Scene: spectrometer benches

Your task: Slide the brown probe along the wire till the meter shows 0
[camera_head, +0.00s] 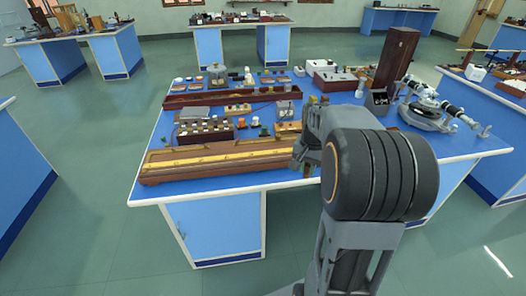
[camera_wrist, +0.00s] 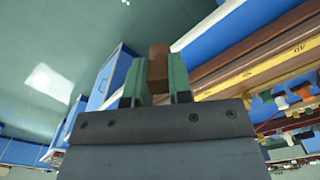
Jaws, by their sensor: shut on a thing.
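The brown probe (camera_wrist: 158,62) is a short brown cylinder between the two green fingers of my gripper (camera_wrist: 160,80) in the wrist view. My gripper is shut on it. In the head view my gripper (camera_head: 301,158) is at the right end of the long wooden wire board (camera_head: 215,163), and the probe is hidden there. The board lies along the front edge of the blue bench; it also shows in the wrist view (camera_wrist: 235,72), to the right of the probe. I cannot tell whether the probe touches the wire. No meter reading can be made out.
Behind the board are a box with several terminals (camera_head: 205,131), a small grey-white device (camera_head: 285,110) and a long red-brown box (camera_head: 200,99). A tall brown box (camera_head: 397,58) and a grey spectrometer (camera_head: 425,105) stand at the right. Floor is clear in front.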

